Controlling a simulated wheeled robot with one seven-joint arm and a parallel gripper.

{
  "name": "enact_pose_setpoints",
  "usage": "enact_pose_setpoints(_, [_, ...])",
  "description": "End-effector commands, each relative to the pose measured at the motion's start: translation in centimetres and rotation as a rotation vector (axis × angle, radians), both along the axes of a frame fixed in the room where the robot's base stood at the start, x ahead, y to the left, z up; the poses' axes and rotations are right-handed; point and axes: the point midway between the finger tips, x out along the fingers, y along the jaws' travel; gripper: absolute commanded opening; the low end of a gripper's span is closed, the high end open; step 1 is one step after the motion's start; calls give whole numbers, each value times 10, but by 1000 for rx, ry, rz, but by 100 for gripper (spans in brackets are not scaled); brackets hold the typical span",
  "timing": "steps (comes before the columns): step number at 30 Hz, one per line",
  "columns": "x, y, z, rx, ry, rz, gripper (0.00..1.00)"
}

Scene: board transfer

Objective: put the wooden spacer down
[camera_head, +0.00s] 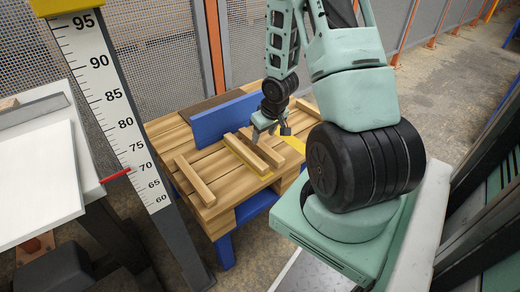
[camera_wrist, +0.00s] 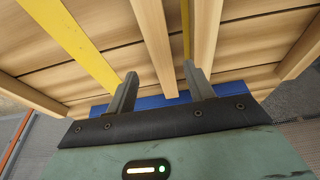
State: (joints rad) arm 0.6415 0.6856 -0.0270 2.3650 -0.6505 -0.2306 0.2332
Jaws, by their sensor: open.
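A wooden spacer (camera_wrist: 155,45) lies on the slatted wooden table top, its end between my fingers in the wrist view. My gripper (camera_wrist: 162,92) is open, with a visible gap on each side of the spacer. In the head view my gripper (camera_head: 269,133) is low over the table, by two nearly parallel spacers close together; the one nearer it (camera_head: 262,148) seems to be the same spacer. The second spacer also shows to the right in the wrist view (camera_wrist: 207,30). The fingertips are small in the head view, so I cannot tell whether they touch anything.
A yellow strip (camera_head: 295,143) lies right of the spacers. Another spacer (camera_head: 195,181) is at the table's left, and one (camera_head: 308,108) at its right. A blue board (camera_head: 226,116) stands behind. A ruler post (camera_head: 122,110) and white-topped bench (camera_head: 40,180) are left.

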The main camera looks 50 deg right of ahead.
Motion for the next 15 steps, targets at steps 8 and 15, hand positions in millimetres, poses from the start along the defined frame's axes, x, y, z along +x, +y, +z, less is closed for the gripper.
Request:
enact_pose_setpoints(8, [10, 1, -41, 0, 2, 0, 53])
enact_pose_setpoints(15, [13, 1, -46, 0, 0, 0, 53])
